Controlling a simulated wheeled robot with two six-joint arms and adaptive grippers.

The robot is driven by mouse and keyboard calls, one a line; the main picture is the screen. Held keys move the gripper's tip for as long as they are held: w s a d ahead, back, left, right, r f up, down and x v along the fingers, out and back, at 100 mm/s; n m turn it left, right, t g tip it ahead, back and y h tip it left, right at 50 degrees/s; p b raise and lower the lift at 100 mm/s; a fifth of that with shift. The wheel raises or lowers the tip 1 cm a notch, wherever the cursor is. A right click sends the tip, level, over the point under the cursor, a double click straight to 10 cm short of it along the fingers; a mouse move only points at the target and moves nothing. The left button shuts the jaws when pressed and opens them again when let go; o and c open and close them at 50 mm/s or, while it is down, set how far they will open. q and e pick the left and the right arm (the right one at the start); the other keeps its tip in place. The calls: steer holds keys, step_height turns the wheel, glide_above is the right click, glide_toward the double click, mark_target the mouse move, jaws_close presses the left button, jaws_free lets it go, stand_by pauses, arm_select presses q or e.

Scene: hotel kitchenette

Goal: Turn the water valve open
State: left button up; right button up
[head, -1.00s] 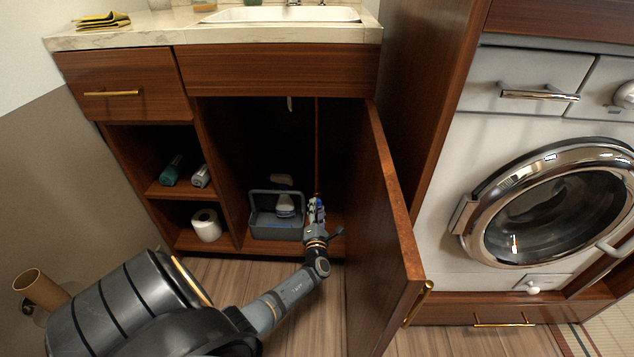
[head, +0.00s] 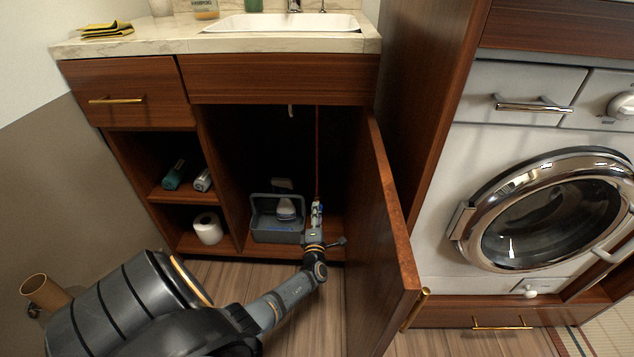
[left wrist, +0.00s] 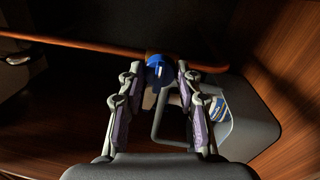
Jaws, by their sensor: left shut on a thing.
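The water valve has a blue handle (left wrist: 157,70) on a copper-coloured pipe (left wrist: 90,45), which crosses the left wrist view. In the head view the pipe (head: 317,150) stands upright inside the open sink cabinet. My left gripper (left wrist: 156,78) has its two fingers on either side of the blue handle and is shut on it. In the head view my left gripper (head: 315,215) reaches into the cabinet, right of the grey caddy, and mostly hides the valve. My right gripper is in neither view.
A grey caddy (head: 275,231) with a white bottle (head: 286,209) stands close left of my gripper. The open cabinet door (head: 385,235) is close on the right. A shelf wall (head: 222,185) bounds the left. The washing machine (head: 480,130) stands further right.

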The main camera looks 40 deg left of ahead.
arm_select(q)
steer(key=o, duration=1.1)
steer(key=shift+o, duration=0.2)
steer(key=v, duration=1.2)
